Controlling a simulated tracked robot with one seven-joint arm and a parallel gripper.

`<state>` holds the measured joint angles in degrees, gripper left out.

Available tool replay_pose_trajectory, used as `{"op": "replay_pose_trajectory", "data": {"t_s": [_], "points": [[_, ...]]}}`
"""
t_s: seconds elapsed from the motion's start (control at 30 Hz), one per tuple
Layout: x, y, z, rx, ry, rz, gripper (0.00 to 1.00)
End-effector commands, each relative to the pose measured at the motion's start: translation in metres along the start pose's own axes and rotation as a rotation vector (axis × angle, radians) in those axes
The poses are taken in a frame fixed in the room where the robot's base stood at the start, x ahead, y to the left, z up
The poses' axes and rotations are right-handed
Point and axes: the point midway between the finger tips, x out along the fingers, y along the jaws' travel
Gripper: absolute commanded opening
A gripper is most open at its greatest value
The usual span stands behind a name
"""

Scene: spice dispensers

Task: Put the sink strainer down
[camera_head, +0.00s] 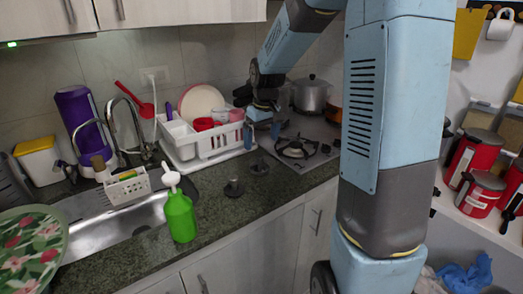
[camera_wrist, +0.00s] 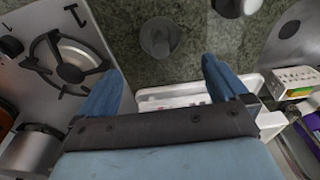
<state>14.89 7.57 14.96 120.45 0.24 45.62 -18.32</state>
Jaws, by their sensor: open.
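I cannot tell for sure which is the sink strainer. My gripper (camera_head: 262,128) is above the counter by the rack's right end. Its blue fingers (camera_wrist: 160,80) are spread with nothing between them, and both items lie below, apart from them.
The white dish rack (camera_head: 226,148) holds dishes. The stove (camera_head: 298,150) with a pot (camera_head: 312,95) is to its right. A green bottle (camera_head: 180,217), a sponge caddy (camera_head: 128,190) and the sink (camera_head: 120,236) are left. Counter between bottle and stove is mostly clear.

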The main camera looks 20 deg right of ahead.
Motion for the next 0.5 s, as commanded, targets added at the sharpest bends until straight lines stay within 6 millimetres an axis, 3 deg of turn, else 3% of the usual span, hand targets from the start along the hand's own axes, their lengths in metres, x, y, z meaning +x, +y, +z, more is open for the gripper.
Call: {"op": "replay_pose_trajectory", "data": {"t_s": [0.3, 0.5], "points": [[-0.028, -0.002, 0.002, 0.002, 0.004, 0.004, 1.00], [-0.059, -0.015, 0.028, 0.032, 0.038, 0.042, 1.00]]}}
